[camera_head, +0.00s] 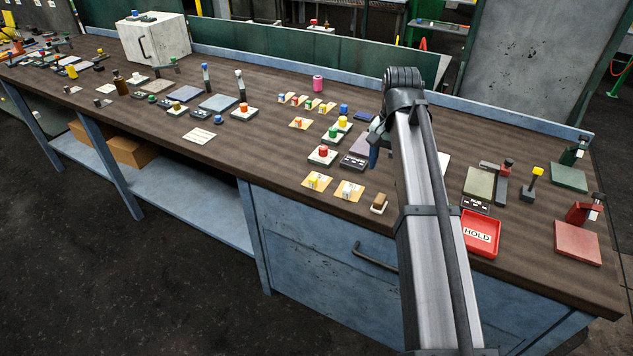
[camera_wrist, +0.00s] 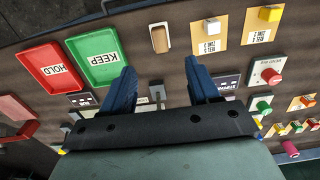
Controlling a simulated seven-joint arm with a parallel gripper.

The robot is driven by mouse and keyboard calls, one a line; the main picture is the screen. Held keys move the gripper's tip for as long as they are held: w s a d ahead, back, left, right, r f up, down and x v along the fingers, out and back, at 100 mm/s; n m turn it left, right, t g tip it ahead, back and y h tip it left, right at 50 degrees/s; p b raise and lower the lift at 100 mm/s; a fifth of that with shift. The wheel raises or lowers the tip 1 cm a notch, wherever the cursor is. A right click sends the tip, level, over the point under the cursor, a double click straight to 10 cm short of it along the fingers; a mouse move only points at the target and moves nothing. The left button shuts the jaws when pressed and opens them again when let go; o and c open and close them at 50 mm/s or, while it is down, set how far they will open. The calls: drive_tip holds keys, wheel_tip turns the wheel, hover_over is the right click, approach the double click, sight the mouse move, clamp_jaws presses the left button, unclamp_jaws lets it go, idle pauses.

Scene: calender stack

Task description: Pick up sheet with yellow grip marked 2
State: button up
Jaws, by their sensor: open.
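A tan sheet with a yellow grip (camera_head: 313,181) lies near the front edge of the bench, left of a tan sheet with a white grip (camera_head: 348,190). In the wrist view the yellow grip (camera_wrist: 270,13) shows at the top right, its sheet's label upside down and its number not surely legible. The white-grip sheet (camera_wrist: 209,42) lies beside it. My gripper (camera_wrist: 167,82) is open with nothing between its blue fingers. It hangs above the bench, behind and right of these two sheets in the head view, where the arm partly hides it.
A red HOLD tray (camera_head: 480,235) and a green KEEP tray (camera_wrist: 95,58) lie on one side, the green one hidden in the head view. A brown-handled block (camera_head: 379,204) lies by the white-grip sheet. Several small colored-grip sheets (camera_head: 298,123) and red and green buttons stand farther back.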

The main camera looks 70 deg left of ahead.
idle(0.4)
drive_tip(key=shift+c, duration=0.7)
drive_tip(key=shift+s, duration=0.1)
